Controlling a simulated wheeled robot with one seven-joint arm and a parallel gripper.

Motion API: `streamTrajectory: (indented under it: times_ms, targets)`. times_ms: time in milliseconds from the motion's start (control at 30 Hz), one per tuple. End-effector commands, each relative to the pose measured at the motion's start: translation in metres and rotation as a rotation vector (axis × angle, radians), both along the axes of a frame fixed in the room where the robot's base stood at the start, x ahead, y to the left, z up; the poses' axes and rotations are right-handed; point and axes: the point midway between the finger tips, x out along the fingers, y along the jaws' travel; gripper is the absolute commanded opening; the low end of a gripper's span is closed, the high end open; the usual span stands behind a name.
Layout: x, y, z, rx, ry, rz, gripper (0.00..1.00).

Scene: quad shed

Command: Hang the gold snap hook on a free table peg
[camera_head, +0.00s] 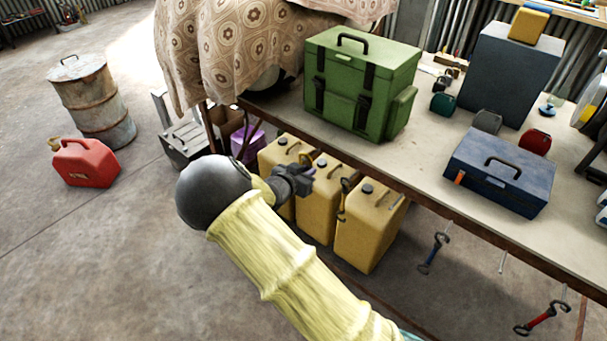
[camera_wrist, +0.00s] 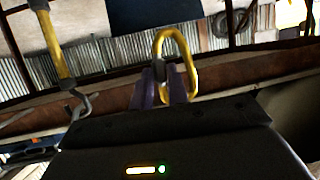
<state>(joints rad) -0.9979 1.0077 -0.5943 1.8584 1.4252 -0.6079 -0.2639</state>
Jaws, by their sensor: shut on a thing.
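My gripper (camera_head: 306,176) is beside the table's front edge, above the yellow canisters. In the wrist view its purple fingers (camera_wrist: 165,90) are shut on the gold snap hook (camera_wrist: 190,58), whose oval loop stands up above the fingertips. The hook shows only as a small gold curve (camera_head: 307,158) in the head view. The table (camera_head: 425,150) has a brown front edge (camera_wrist: 120,95) that runs just beyond the fingers. A thin pale rod (camera_head: 502,262), perhaps a bare peg, shows below the edge at the right. I cannot tell whether the hook touches any peg.
A yellow-and-grey hook (camera_wrist: 52,45) hangs left of my fingers in the wrist view. Blue (camera_head: 433,253) and red (camera_head: 542,317) hooks hang below the table edge. Yellow canisters (camera_head: 370,225) stand underneath. A green case (camera_head: 360,80) and blue toolbox (camera_head: 500,170) occupy the tabletop.

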Motion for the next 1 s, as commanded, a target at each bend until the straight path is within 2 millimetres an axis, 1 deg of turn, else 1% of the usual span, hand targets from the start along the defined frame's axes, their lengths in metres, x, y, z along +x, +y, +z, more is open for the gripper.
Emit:
streamTrajectory:
  times_ms: [300, 867, 900, 1000]
  targets:
    - [0.0042, -0.0033, -0.0069, 0.001, 0.000, 0.000, 0.00]
    - [0.0044, -0.0038, -0.0073, 0.000, 0.000, 0.000, 0.00]
    - [0.0044, -0.0038, -0.0073, 0.000, 0.000, 0.000, 0.24]
    - [0.0044, -0.0038, -0.0073, 0.000, 0.000, 0.000, 0.42]
